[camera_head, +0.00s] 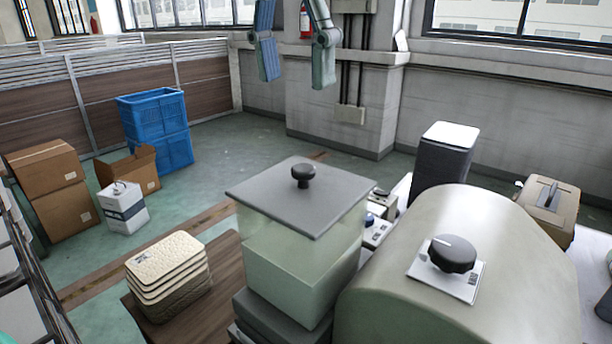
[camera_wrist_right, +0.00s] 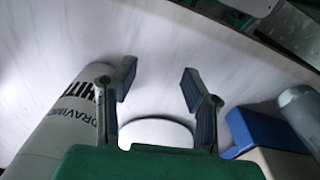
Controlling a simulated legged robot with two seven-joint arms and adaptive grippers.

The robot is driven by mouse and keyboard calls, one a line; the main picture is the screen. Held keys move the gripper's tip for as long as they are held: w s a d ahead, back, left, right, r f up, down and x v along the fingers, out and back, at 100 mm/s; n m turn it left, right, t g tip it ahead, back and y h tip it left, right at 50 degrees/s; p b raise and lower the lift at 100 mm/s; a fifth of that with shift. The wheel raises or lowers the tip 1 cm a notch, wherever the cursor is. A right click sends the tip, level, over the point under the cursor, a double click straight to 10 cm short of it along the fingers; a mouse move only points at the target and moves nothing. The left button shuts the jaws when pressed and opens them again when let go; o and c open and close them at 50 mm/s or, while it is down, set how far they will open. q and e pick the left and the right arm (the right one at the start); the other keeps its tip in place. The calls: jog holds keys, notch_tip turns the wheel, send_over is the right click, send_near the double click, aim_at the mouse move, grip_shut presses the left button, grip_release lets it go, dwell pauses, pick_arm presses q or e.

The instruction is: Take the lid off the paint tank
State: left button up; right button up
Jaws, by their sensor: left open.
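The paint tank (camera_head: 285,275) is a translucent, greenish square box on a dark base in the middle front of the head view. Its flat grey lid (camera_head: 290,205) lies on top and covers it, with a dark round knob (camera_head: 303,176) in the middle. My left gripper (camera_head: 295,82) hangs at the top of the head view, apart from the lid. Its two bluish fingers are spread, with nothing between them. My right gripper (camera_wrist_right: 157,88) shows in the right wrist view with its fingers apart and empty, over a pale surface. The tank is not recognisable in that view.
A large rounded machine (camera_head: 455,280) with a black knob stands right of the tank. A dark tower (camera_head: 445,170) is behind it. Stacked cream pads (camera_head: 168,275) lie left. In the wrist view, a lettered white cylinder (camera_wrist_right: 65,125) and a blue-topped box (camera_wrist_right: 268,135) flank my fingers.

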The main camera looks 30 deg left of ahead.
aim_at(301, 166)
pick_arm(q)
jog(key=f, duration=0.2)
jog(key=d+f, duration=0.1)
jog(key=f, duration=0.1)
jog(key=w+f, duration=0.1)
jog(key=f, duration=0.2)
jog(key=shift+d, duration=0.35)
jog(key=shift+a+f, duration=0.2)
jog(key=shift+a, duration=0.05)
jog(key=f, duration=0.1)
jog(key=a+f, duration=0.1)
jog(key=f, duration=0.1)
jog(key=a+f, duration=0.1)
jog(key=shift+f, duration=0.2)
jog(key=shift+w+d+f, duration=0.1)
jog(key=shift+d+f, duration=0.1)
jog(key=shift+f, duration=0.05)
jog(key=shift+w+d, duration=0.1)
jog(key=shift+d, duration=0.4)
jog(key=shift+d+r, duration=0.1)
jog(key=shift+d, duration=0.1)
jog(key=shift+c, duration=1.3)
jog(key=c, duration=0.7)
jog(key=shift+a, duration=0.45)
grip_shut()
